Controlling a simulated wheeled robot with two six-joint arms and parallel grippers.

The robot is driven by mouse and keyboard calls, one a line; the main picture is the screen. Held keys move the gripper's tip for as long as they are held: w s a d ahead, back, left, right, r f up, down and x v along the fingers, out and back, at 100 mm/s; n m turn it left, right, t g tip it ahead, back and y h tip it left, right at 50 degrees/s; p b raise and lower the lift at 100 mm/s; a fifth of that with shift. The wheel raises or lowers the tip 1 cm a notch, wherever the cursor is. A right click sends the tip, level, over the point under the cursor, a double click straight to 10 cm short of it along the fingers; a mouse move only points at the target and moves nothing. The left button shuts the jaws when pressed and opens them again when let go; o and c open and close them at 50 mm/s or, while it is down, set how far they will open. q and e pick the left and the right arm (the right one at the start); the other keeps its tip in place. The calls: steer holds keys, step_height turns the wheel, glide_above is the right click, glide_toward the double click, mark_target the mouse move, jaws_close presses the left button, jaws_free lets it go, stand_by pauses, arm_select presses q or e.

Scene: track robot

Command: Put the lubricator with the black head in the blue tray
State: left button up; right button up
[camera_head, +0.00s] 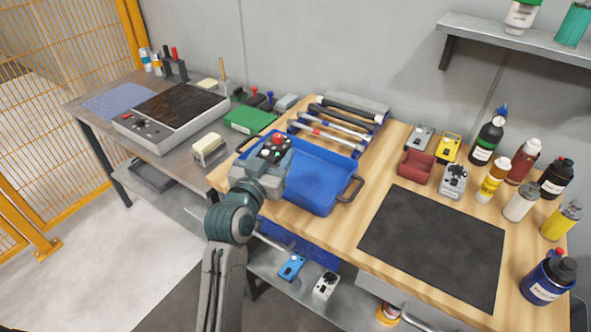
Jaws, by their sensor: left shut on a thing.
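My left gripper (272,170) is over the left part of the blue tray (318,198), on the wooden bench. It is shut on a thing. The visible right part of the tray's floor is bare. At the right end of the bench stand a dark bottle with a black head (554,182) and a blue container with a black top (546,281). I cannot tell which one is the lubricator. My right gripper is not in view.
Several bottles, such as a yellow one (492,181), crowd the bench's right end. A black mat (432,246) lies bare in front. A grey shelf (520,42) hangs at upper right.

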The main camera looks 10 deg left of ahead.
mark_target(276, 143)
arm_select(q)
steer(key=w, duration=0.1)
steer(key=w+r+b, duration=0.1)
steer(key=w+r, duration=0.1)
steer(key=shift+w+d+r, duration=0.15)
steer(key=shift+d+r, duration=0.1)
steer(key=shift+w+f, duration=0.1)
steer(key=shift+f, duration=0.1)
step_height(276, 143, down, 8)
steer(key=shift+f, duration=0.6)
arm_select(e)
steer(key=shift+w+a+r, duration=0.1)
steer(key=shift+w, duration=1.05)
arm_select(q)
steer(key=shift+f, duration=0.1)
steer(key=o, duration=1.2)
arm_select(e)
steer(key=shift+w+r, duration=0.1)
